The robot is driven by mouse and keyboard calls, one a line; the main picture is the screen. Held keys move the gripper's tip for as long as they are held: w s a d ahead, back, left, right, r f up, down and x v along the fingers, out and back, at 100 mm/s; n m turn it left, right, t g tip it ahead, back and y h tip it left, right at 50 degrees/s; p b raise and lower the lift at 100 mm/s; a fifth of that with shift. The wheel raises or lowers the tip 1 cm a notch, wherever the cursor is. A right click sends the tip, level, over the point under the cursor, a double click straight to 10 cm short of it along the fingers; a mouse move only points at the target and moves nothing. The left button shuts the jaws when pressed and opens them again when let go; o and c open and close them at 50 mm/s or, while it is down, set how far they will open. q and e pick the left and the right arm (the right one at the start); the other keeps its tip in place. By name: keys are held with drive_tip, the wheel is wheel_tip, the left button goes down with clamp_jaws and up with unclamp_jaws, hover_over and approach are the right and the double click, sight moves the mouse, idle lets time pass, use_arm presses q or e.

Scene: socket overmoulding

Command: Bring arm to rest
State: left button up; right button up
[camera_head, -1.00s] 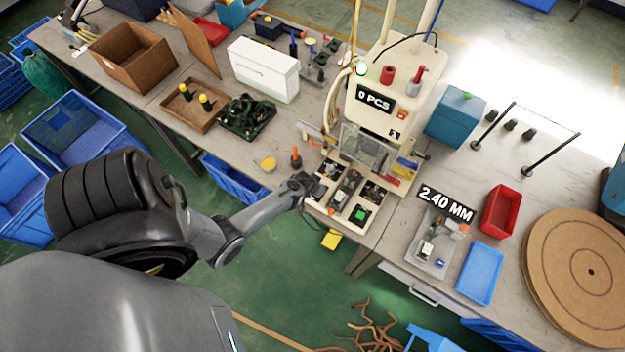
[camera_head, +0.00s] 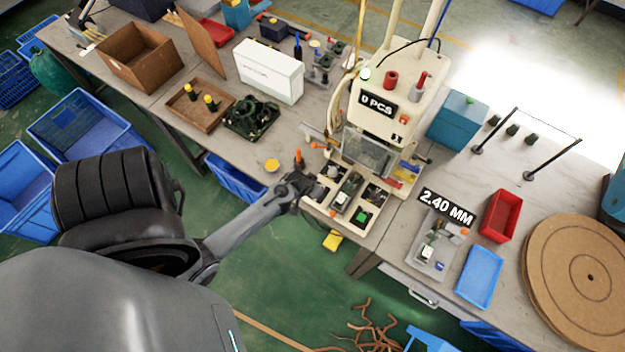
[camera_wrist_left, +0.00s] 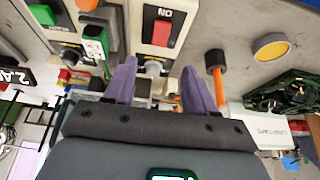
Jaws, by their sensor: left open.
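My left arm comes in from the left in the head view. Its gripper (camera_head: 306,186) is at the front left edge of the cream moulding machine (camera_head: 376,115), beside the machine's control panel (camera_head: 340,198). In the left wrist view the two purple fingers (camera_wrist_left: 160,88) stand apart with nothing held between them. The control panel with a red switch (camera_wrist_left: 162,30) lies just beyond the fingertips. My right gripper is not in view.
An orange-handled tool (camera_head: 298,157) stands close to the left gripper. A yellow disc (camera_head: 272,165) and dark green parts (camera_head: 252,116) lie further left. Blue bins (camera_head: 85,125) stand on the floor at left.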

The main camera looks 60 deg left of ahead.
use_arm(q)
drive_tip(key=shift+s, duration=0.1)
drive_tip(key=s+d+r+m+h+p, duration=0.1)
drive_tip(key=s+d+r+m+h, duration=0.2)
drive_tip(key=d+r, duration=0.9)
drive_tip(key=s+d+r+m+p, duration=0.1)
drive_tip(key=s+d+r+m, duration=0.35)
drive_tip(key=d+r, duration=0.8)
wheel_tip(320, 180, down, 46)
drive_tip(key=a+b, duration=0.3)
drive_tip(key=b, duration=4.5)
drive_tip(key=shift+f+m+g, duration=0.2)
drive_tip(key=shift+m+g, duration=0.1)
drive_tip(key=shift+m, duration=0.15)
drive_tip(key=shift+r, duration=0.1)
